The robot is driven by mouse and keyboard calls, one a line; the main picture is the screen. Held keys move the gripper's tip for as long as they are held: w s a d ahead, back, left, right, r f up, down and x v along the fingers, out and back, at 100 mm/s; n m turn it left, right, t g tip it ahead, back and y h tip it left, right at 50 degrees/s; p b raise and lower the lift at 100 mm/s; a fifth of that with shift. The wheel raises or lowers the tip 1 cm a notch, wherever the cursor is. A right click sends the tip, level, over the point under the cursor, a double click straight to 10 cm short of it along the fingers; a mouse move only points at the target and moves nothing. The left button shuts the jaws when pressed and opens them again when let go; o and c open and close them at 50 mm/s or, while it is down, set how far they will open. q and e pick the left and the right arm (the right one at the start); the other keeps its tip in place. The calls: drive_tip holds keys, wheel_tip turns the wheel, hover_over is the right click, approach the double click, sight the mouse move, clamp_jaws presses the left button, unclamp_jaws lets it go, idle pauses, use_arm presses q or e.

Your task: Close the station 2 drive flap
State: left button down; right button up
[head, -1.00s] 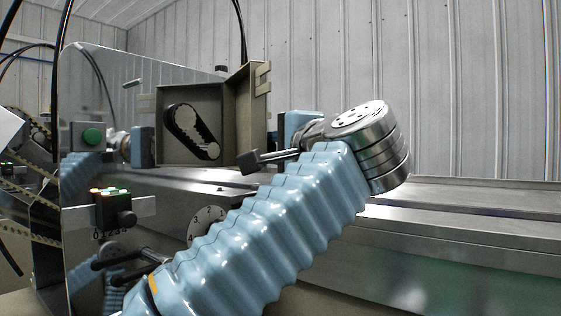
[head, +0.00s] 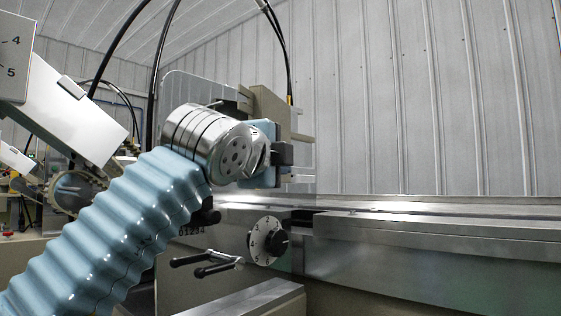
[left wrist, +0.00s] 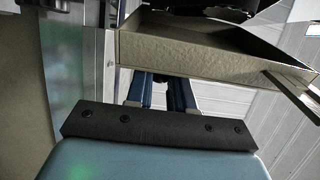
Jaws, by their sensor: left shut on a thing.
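The station 2 drive flap (head: 268,105) is a beige part at the machine's housing in the head view. It stands out from the housing, partly hidden behind my left wrist. In the left wrist view the flap (left wrist: 200,50) shows as a shallow beige tray shape just beyond my fingers. My left gripper (left wrist: 163,80) has its two blue fingers close together at the flap's near edge, shut on a small dark part between them that looks like part of the flap. The exact grip is hidden. The drive inside the housing is hidden in the head view. My right gripper is not in view.
Below my wrist are a numbered dial (head: 268,241) and black-gripped levers (head: 207,262). A long metal bed (head: 430,235) runs to the right, clear on top. Black cables (head: 278,40) hang above. A white box with numbers (head: 14,60) is at upper left.

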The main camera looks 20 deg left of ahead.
use_arm(q)
drive_tip(key=shift+s+a+m+h, duration=0.15)
drive_tip(key=shift+a+m+h, duration=0.25)
drive_tip(key=shift+h, duration=0.2)
drive_tip(key=c, duration=1)
unclamp_jaws()
drive_tip(key=s+a, duration=0.1)
drive_tip(key=s, duration=1.2)
drive_tip(key=shift+s+b, duration=0.35)
drive_tip(key=shift+b, duration=0.05)
drive_tip(key=shift+a, duration=0.1)
